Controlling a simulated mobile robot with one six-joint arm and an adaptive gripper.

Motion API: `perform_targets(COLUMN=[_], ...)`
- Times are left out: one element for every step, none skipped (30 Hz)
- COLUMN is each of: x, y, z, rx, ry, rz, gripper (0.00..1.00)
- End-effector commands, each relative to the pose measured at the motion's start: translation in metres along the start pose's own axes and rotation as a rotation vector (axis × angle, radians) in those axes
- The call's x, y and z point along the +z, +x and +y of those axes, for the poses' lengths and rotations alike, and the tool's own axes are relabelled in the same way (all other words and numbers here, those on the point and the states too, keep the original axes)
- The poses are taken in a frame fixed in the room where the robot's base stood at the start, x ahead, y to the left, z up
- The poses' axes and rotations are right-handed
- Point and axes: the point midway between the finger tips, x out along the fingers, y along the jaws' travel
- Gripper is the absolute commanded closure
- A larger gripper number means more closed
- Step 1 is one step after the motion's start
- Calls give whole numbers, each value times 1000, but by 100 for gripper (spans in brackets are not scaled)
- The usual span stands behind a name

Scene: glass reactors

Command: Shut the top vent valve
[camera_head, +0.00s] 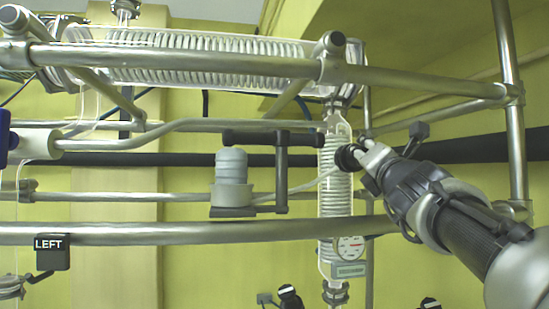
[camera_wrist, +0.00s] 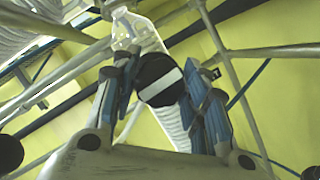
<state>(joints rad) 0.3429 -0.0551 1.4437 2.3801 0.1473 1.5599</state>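A round black valve knob with a white bar across its face (camera_wrist: 160,80) sits at the glass column (camera_wrist: 132,30). In the head view the knob (camera_head: 347,157) is at the right side of the upright glass coil column (camera_head: 335,185). My gripper (camera_head: 368,165) reaches in from the right, its fingertips close to the knob. In the wrist view my gripper (camera_wrist: 163,88) has its fingers spread, one on each side of the knob. Whether either finger touches it I cannot tell. The white bar lies slightly tilted in that view. The valve's stem is hidden behind the knob.
Metal frame rails (camera_head: 430,80) run above, and a lower rail (camera_head: 190,232) crosses in front. A horizontal glass coil condenser (camera_head: 200,45) lies at the top. A grey cylindrical unit (camera_head: 232,170) stands left of the column. A round gauge (camera_head: 349,248) sits lower down.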

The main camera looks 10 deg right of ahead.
Motion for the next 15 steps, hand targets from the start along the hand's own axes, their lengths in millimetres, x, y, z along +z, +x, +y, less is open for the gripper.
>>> perform_targets(x=[3, 3, 3, 3, 2, 2, 2, 2, 1, 1, 1, 1, 1, 1, 1], y=[-1, -1, -1, -1, -1, 0, 0, 0, 0, 0, 0, 0, 0, 0, 0], z=[4, 4, 4, 4, 3, 3, 3, 2, 2, 2, 2, 2, 1, 1, 1], rx=[9, 9, 8, 7, 6, 6, 5, 5, 4, 4, 4, 3, 3, 3, 2], ry=[0, 0, 0, 0, -1, -1, -1, -1, -1, -1, -1, -1, -1, -1, -1], rz=[-5, -5, -4, -4, -4, -3, -3, -2, -2, -2, -2, -1, -1, -1, -1], gripper=[56, 54, 51, 49, 47, 44, 42, 40, 39, 39, 39, 39, 39, 39, 39])
